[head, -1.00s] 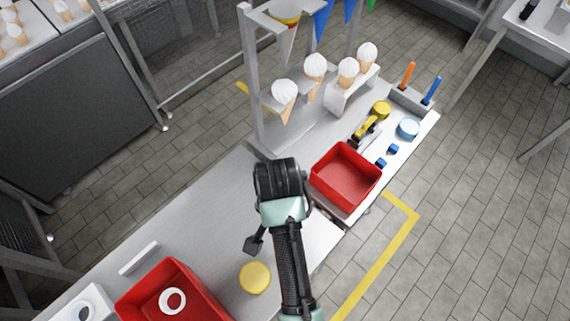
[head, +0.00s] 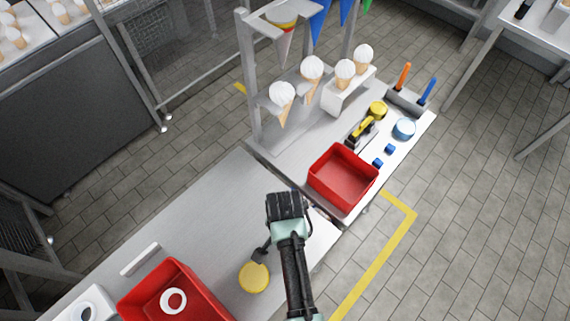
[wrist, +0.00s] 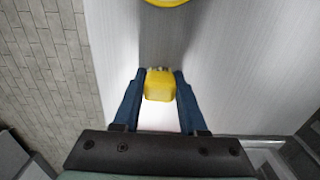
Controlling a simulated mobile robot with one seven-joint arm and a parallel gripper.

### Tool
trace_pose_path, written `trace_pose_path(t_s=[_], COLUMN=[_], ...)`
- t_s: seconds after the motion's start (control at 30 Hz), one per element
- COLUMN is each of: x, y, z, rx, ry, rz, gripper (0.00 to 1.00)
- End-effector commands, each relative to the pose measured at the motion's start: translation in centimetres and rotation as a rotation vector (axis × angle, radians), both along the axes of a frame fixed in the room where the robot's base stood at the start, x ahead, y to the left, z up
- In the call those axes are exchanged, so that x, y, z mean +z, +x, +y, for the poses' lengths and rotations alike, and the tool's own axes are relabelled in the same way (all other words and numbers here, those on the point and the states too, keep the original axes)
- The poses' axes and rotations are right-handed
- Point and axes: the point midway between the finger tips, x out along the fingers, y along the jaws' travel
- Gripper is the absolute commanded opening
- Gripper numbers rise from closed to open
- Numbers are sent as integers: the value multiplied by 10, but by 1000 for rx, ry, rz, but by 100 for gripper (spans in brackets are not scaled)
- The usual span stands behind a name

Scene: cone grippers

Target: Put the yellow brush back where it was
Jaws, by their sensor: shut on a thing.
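In the wrist view my gripper (wrist: 160,76) is shut on a yellow block-like piece, the yellow brush (wrist: 159,86), seen nearly end-on between the two blue fingers. The rest of the brush cannot be made out there. In the head view the arm hides the fingers and the held piece. A dark flared piece (head: 258,255) sticks out left of my arm, at the edge of a yellow disc (head: 254,279) on the near counter; I cannot tell whether it belongs to the brush. A holder (head: 406,99) at the far right carries an orange handle (head: 403,76) and a blue handle (head: 427,91).
An empty red bin (head: 343,177) stands on the far counter, beside a yellow-and-black tool (head: 361,130), a yellow tub (head: 377,110) and a light blue tub (head: 404,128). A second red bin (head: 205,292) stands near left.

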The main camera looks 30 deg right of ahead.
Motion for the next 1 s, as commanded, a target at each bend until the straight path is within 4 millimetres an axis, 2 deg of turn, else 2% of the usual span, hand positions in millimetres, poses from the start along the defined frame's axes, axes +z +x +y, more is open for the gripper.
trace_pose_path(t_s=[0.27,0.3,0.43,0.77,0.87,1.0], x=[-4,-3,-3,1,8,31], y=[0,0,0,0,1,1], z=[0,0,0,0,0,0], rx=[1,1,1,0,0,1], ry=[0,0,0,-1,0,-2], rz=[0,0,0,-1,-2,-4], gripper=[0,49,72,72,72,72])
